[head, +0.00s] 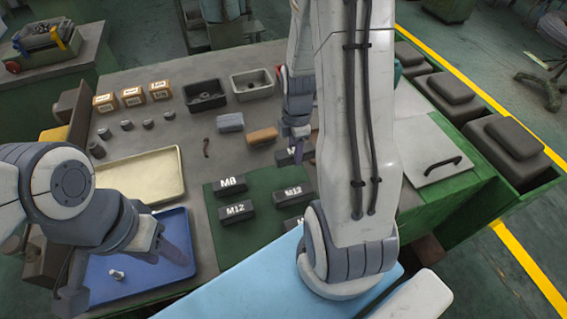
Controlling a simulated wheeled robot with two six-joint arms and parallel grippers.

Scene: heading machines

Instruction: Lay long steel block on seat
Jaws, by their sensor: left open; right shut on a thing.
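Dark steel blocks with white M labels lie on the green mat (228,262): an M8 block (230,186), an M12 block (236,211) and another labelled block (293,197). My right gripper (301,148) points down at the mat's far edge. It is shut on what appears to be a dark labelled block (284,157), partly hidden by the gripper and my arm. I cannot tell whether that block touches the mat. My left gripper (176,248) is open over the blue tray (130,287). I cannot make out which spot is the seat.
A small bolt (117,274) lies in the blue tray. A cream tray (140,176), black bin (205,95), grey bin (252,84), grey block (230,122) and tan block (262,136) stand around the bench. A handled metal plate (430,150) lies right.

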